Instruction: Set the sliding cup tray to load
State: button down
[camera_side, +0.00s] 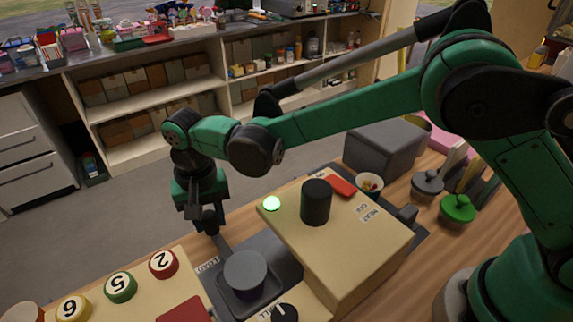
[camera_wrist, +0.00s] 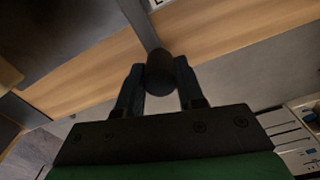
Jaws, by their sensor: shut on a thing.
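The sliding cup tray (camera_side: 262,294) is a dark square plate with a round grey disc (camera_side: 245,268) on it. It sits in a dark channel beside the cream machine (camera_side: 350,255), near a LOAD label (camera_side: 207,265). A flat bar runs from the tray to a dark round knob (camera_wrist: 160,72) past the counter edge. My gripper (camera_side: 207,217) is down at this knob, clear of the disc. In the wrist view my gripper (camera_wrist: 161,88) has its two fingers on either side of the knob, shut on it. The fingertips are partly hidden in the side view.
Numbered round buttons (camera_side: 121,287) are at the lower left. A grey box (camera_side: 385,147) and lidded pots are behind.

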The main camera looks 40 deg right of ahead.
jog(key=shift+w, duration=0.1)
jog(key=c, duration=0.5)
grip_release()
jog(key=shift+c, duration=0.2)
jog(key=shift+r, duration=2.85)
jog(key=shift+d+r, duration=0.1)
jog(key=shift+d, duration=0.1)
jog(key=s+d+r+n+t+y, duration=0.1)
jog(key=s+d+r+t, duration=0.2)
jog(key=d, duration=0.5)
jog(key=s+d+r+n+t, duration=0.15)
jog(key=d+r, duration=0.25)
jog(key=d, duration=0.4)
jog(key=s+d+f+t+h, duration=0.1)
jog(key=s+d+f+t, duration=0.1)
jog(key=s+d, duration=0.4)
jog(key=shift+s+t, duration=0.2)
jog(key=shift+t, duration=0.15)
